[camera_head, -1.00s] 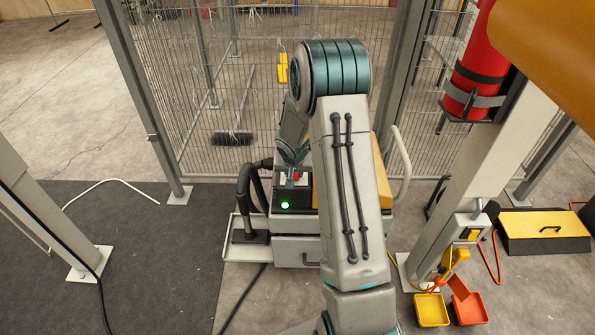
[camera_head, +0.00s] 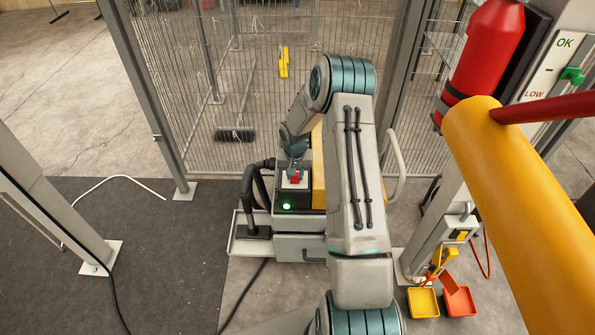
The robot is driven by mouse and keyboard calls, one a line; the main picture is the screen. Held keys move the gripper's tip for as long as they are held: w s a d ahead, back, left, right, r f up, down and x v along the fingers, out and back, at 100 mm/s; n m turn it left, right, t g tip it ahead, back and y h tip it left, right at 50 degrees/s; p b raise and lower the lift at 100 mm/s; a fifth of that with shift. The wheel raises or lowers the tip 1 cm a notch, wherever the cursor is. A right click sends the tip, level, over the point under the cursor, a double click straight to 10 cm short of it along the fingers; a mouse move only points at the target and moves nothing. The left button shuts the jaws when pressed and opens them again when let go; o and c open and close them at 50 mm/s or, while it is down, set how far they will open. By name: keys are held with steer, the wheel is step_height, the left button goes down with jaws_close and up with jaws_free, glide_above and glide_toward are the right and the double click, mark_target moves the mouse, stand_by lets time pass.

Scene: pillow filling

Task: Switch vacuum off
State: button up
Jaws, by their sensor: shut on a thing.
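The vacuum (camera_head: 290,222) is a grey box-shaped unit with a yellow side, standing on the floor in front of the wire fence. Its black control panel faces me, with a lit green lamp (camera_head: 286,206) and a red switch (camera_head: 296,180) on a pale plate. My gripper (camera_head: 296,174) is at the red switch, pointing down, and appears shut on it. The fingertips are small in view, and my arm hides the right part of the vacuum.
A black hose (camera_head: 250,195) rises at the vacuum's left. A wire fence (camera_head: 220,80) stands behind. A large yellow pipe (camera_head: 520,200) with a red bar crosses the right foreground. A red cylinder (camera_head: 487,45) and yellow and orange scoops (camera_head: 423,302) are at the right.

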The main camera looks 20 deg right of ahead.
mark_target(296, 181)
steer(key=shift+s+d, duration=0.1)
steer(key=shift+d, duration=0.1)
steer(key=o, duration=1)
steer(key=shift+d+f, duration=0.1)
steer(key=shift+a, duration=0.2)
step_height(296, 181, up, 14)
steer(key=s, duration=0.1)
steer(key=shift+a, duration=0.2)
